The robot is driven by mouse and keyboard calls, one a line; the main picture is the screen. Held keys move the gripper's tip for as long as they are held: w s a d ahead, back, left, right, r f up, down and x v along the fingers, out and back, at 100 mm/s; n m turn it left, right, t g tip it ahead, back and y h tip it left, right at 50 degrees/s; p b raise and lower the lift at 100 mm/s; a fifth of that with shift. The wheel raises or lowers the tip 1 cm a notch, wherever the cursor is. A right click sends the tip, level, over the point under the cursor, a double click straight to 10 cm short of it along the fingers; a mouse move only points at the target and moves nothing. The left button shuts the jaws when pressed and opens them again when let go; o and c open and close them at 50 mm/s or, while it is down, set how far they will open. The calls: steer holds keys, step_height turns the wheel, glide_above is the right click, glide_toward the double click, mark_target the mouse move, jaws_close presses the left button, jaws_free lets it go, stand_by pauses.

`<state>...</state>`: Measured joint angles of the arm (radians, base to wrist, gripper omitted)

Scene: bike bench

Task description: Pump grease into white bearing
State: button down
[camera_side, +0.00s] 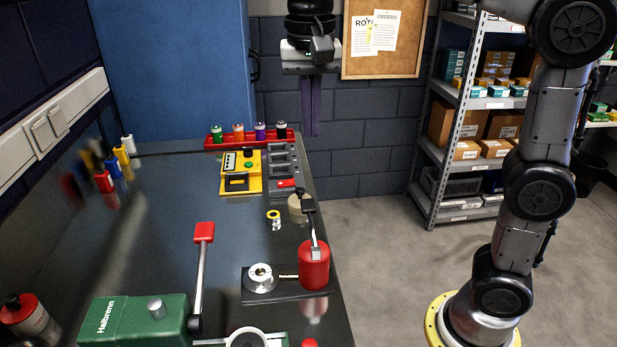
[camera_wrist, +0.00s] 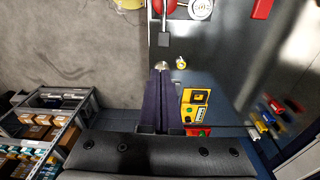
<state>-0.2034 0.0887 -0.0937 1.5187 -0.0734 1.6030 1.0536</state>
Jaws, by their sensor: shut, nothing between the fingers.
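The grease pump, a red cylinder (camera_side: 314,265) with a black-ended lever (camera_side: 309,207), stands on a dark base plate (camera_side: 290,297). A pale round fitting with a dark centre (camera_side: 261,277) sits on the plate's left; it also shows in the wrist view (camera_wrist: 200,8). I cannot tell if it is the white bearing. A small yellow-ringed part (camera_side: 273,214) lies behind the pump; it also shows in the wrist view (camera_wrist: 181,63). My gripper (camera_side: 310,133) is shut and empty, pointing down above the bench's far right edge, behind and clear of the pump. In the wrist view its fingers (camera_wrist: 160,74) are together.
A beige round piece (camera_side: 297,209) stands beside the lever end. A yellow device (camera_side: 240,172), grey tray and red rack (camera_side: 222,142) of capped bottles fill the back. A green Halbrenn press (camera_side: 135,320) is in front. Mid-bench is clear.

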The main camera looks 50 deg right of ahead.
mark_target(308, 203)
steer(key=shift+s+a+r+n, duration=0.2)
steer(key=shift+s+a, duration=0.1)
steer(key=shift+a, duration=0.15)
steer(key=shift+s+a+r+n, duration=0.2)
steer(key=shift+s+a, duration=0.05)
steer(key=shift+a, duration=0.2)
steer(key=shift+f, duration=0.15)
steer(key=f, duration=0.9)
steer(key=w+d+f, duration=0.1)
steer(key=f, duration=0.3)
steer(key=shift+f, duration=0.35)
